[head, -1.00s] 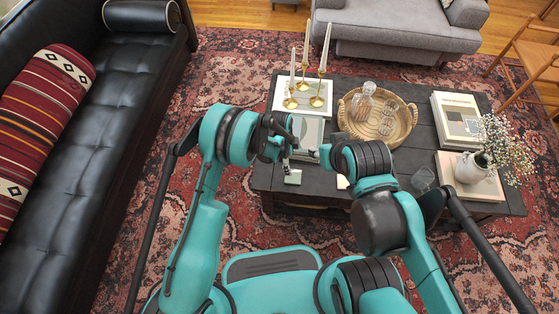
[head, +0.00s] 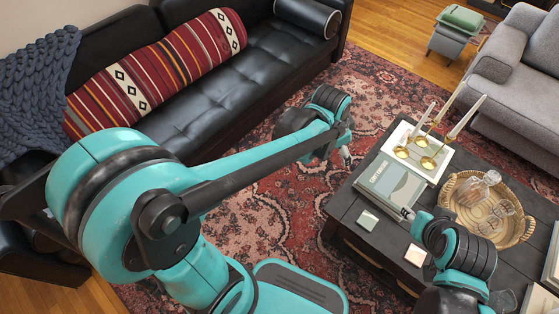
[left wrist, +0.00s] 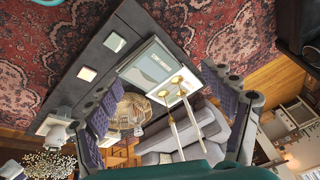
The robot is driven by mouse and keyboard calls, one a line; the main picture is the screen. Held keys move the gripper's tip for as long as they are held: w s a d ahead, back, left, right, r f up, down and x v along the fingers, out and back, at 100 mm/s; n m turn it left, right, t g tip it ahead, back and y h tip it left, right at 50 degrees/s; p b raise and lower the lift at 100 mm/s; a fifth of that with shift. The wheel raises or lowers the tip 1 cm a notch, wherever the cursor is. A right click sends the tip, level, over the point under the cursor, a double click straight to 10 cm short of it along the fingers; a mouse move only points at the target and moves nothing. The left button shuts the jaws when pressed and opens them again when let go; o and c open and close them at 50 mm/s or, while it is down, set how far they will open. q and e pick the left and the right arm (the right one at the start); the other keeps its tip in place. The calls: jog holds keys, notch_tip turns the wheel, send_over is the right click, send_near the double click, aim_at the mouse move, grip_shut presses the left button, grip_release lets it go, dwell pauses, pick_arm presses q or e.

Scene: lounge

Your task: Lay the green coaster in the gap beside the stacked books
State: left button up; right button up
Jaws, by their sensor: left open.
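The green coaster (head: 369,220) lies flat on the dark coffee table (head: 345,208) near its front left corner; it also shows in the left wrist view (left wrist: 114,41). A grey-green book (head: 388,187) lies behind it, beside a white book (head: 433,165) under the candlesticks. My left gripper (head: 345,155) is over the rug, left of the table, apart from the coaster. Its fingers are spread and empty in the left wrist view (left wrist: 168,115). My right gripper (head: 407,213) is by the grey-green book's front right corner; its fingers are too small to read.
A cream coaster (head: 415,255) lies right of the green one. Brass candlesticks (head: 428,150) with tall candles and a wicker tray (head: 450,205) with glassware stand behind. More books (head: 553,262) are cut off at the right edge. A black sofa (head: 230,95) stands left.

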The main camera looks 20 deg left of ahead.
pick_arm(q)
jog(key=s+a+r+n+t+y, duration=0.1)
jog(key=s+a+r+n+t, duration=0.2)
jog(key=s+a+n, duration=0.6)
jog(key=s+a+r, duration=0.1)
jog(key=s+a, duration=0.1)
jog(key=s, duration=0.3)
jog(key=shift+s+a+y, duration=0.2)
jog(key=shift+a+y, duration=0.1)
jog(key=shift+r, duration=0.1)
